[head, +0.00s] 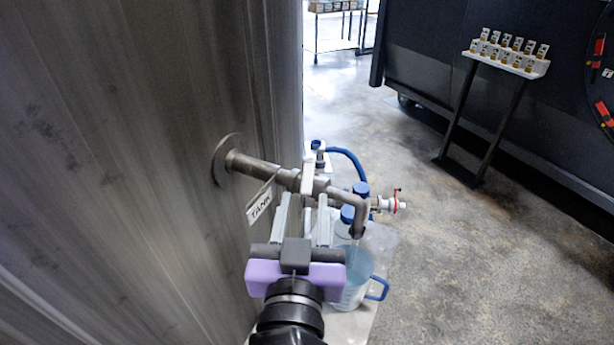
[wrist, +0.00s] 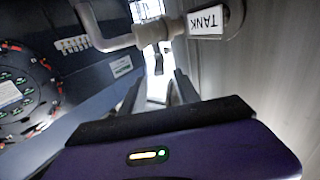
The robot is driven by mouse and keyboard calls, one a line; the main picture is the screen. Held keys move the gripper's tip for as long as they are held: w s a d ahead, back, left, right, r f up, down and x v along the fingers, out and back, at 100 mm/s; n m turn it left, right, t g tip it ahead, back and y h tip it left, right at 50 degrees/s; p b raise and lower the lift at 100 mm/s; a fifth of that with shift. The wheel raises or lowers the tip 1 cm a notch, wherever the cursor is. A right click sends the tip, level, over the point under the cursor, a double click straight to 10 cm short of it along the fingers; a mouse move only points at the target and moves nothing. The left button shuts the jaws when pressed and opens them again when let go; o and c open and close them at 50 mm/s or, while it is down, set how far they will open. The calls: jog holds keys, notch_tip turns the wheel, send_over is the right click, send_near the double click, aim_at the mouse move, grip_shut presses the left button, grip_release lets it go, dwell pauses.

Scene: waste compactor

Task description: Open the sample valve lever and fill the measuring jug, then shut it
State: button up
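A steel pipe (head: 255,165) comes out of the tank wall and ends in a down-bent spout (head: 361,208). The pale valve lever (head: 308,178) is at the pipe's valve, just beyond my fingertips. The clear measuring jug (head: 354,287) with a blue handle stands under the spout, partly hidden by my gripper. It looks bluish inside; I cannot tell its level or whether water is running. My gripper (head: 303,205) is open, fingers apart, pointing at the valve. In the wrist view the fingers (wrist: 171,88) reach beneath the pipe (wrist: 160,31); no firm hold shows.
A TANK tag (head: 259,204) hangs by the pipe. The tank wall (head: 120,150) is close on the left. Blue-capped bottles (head: 348,214), a blue hose (head: 348,158) and a red-and-white fitting (head: 388,204) crowd behind the spout. The floor (head: 480,260) to the right is clear.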

aim_at(308, 163)
jog(key=w+p, duration=0.1)
jog(key=w, duration=0.6)
jog(key=shift+c, duration=0.2)
grip_shut()
jog(key=shift+s, duration=0.1)
dwell(1.1)
